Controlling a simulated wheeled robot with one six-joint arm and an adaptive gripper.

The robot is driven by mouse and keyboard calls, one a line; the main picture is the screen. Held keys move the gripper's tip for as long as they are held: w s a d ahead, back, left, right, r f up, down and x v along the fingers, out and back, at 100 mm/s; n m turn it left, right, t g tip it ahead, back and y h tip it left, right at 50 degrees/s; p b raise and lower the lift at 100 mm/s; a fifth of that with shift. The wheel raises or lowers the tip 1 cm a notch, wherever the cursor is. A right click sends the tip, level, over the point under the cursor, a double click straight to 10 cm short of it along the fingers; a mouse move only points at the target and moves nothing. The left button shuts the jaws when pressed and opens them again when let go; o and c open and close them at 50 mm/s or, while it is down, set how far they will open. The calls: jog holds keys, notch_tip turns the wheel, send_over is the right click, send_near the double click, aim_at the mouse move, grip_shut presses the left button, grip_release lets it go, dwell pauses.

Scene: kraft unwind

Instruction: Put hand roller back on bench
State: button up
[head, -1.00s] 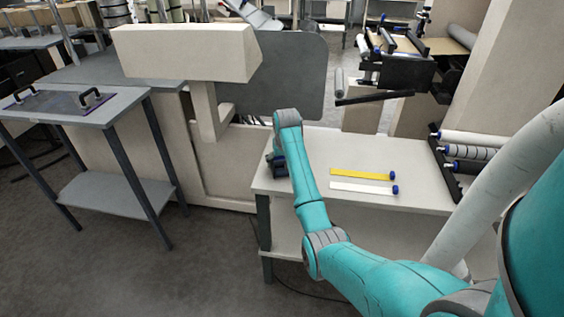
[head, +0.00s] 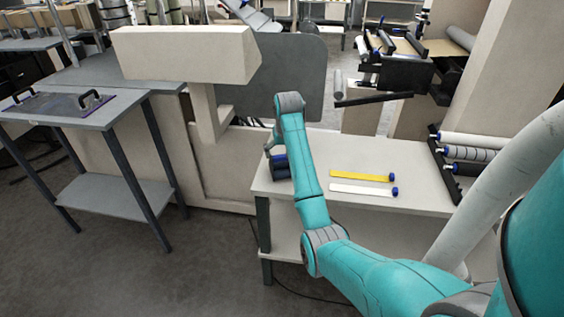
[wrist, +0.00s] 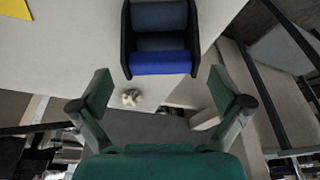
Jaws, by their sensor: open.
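A blue and dark grey roller in a black frame, which looks like the hand roller (wrist: 160,62), sits at the left end of the pale bench (wrist: 75,45). In the head view the roller (head: 280,168) is partly hidden by my arm. My gripper (wrist: 160,86) is open and empty. In the wrist view its two fingers stand apart on either side of the near end of the roller, with a gap to it. In the head view my gripper is mostly hidden behind my wrist, just above the roller.
A yellow strip (head: 360,176) and a white strip (head: 360,189), each with a blue end, lie on the bench. A rack of rollers (head: 468,152) stands at its right. A beige machine arm (head: 185,52) and grey panel (head: 290,75) are behind left. A small cream object (wrist: 131,97) shows near the bench edge.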

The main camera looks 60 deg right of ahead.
jog(key=shift+v, duration=2.5)
